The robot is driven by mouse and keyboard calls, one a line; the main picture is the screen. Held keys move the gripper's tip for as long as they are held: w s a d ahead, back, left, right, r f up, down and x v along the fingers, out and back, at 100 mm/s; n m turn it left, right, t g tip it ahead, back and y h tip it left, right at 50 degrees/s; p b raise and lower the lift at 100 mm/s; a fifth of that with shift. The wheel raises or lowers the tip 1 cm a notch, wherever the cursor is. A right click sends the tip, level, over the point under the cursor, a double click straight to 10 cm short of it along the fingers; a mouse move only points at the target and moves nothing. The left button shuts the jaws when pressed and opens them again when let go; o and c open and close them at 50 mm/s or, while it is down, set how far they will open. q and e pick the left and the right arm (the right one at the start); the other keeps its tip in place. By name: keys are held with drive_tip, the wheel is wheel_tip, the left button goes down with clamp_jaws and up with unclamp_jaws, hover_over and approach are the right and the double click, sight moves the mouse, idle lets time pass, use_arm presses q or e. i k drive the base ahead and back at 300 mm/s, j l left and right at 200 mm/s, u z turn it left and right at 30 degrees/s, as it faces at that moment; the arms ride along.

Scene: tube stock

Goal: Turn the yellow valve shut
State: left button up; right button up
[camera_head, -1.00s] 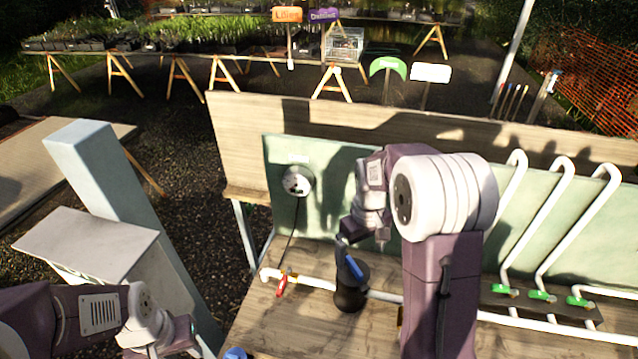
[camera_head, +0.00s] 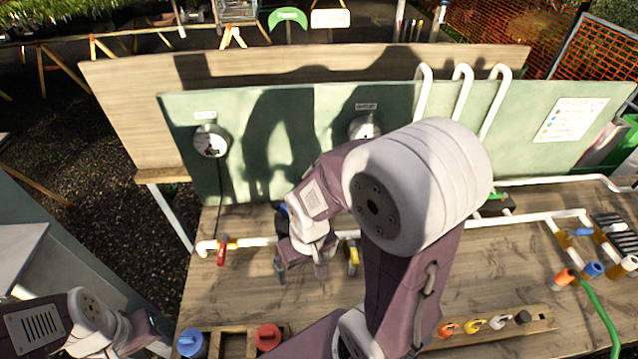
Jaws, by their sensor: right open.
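The yellow valve handle (camera_head: 352,258) stands on the white pipe (camera_head: 262,241) along the bench, in the middle of the head view. My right arm's upper links cover the pipe just right of it. My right gripper (camera_head: 300,270) is open and empty, pointing down just left of the yellow handle, with a gap between them. A red valve handle (camera_head: 221,252) sits further left on the same pipe. My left gripper (camera_head: 155,346) is low at the left, partly cut off by the frame, and its jaws cannot be made out.
Two round gauges, left (camera_head: 211,140) and right (camera_head: 364,127), hang on the green panel (camera_head: 285,150). A wooden holder with coloured fittings (camera_head: 474,324) lies at front right. Blue (camera_head: 191,342) and red (camera_head: 268,337) caps stand at the front edge. A green hose (camera_head: 600,312) lies at right.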

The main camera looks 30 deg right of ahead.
sight(354, 253)
drive_tip(key=z, duration=1.65)
